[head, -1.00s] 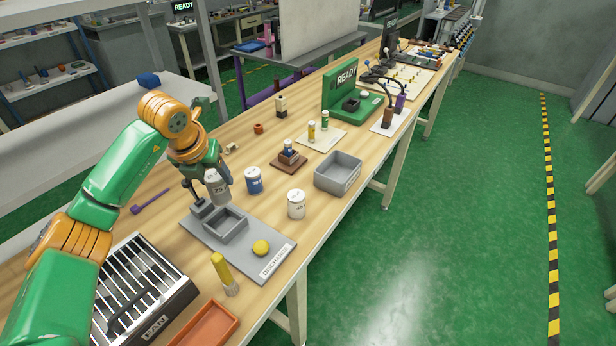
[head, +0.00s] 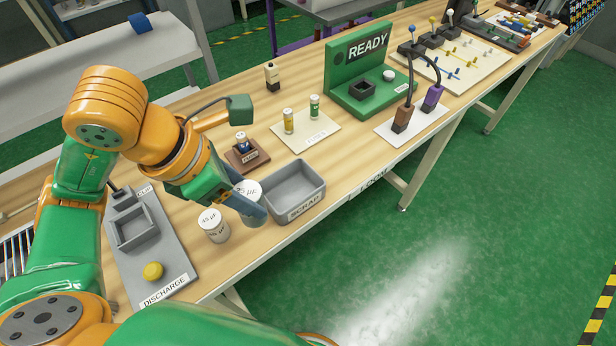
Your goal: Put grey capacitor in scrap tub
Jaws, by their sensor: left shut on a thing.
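My left gripper (head: 238,203) is shut on the grey capacitor (head: 249,188), whose pale printed top shows beside the fingers. The fingers hide much of its body. It is held at the left end of the scrap tub (head: 310,206), a grey open box labelled SCRAP. In this view the capacitor overlaps the tub's left wall; I cannot tell whether it is over the rim or beside it. The visible inside of the tub is empty. My right gripper is not in view.
A white capacitor (head: 213,228) stands just left of the gripper. The grey discharge plate (head: 172,263) with a yellow knob lies further left. Behind are a brown block (head: 247,158), a pale fuse board (head: 302,133) and the green READY stand (head: 372,108). The bench edge is in front of the tub.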

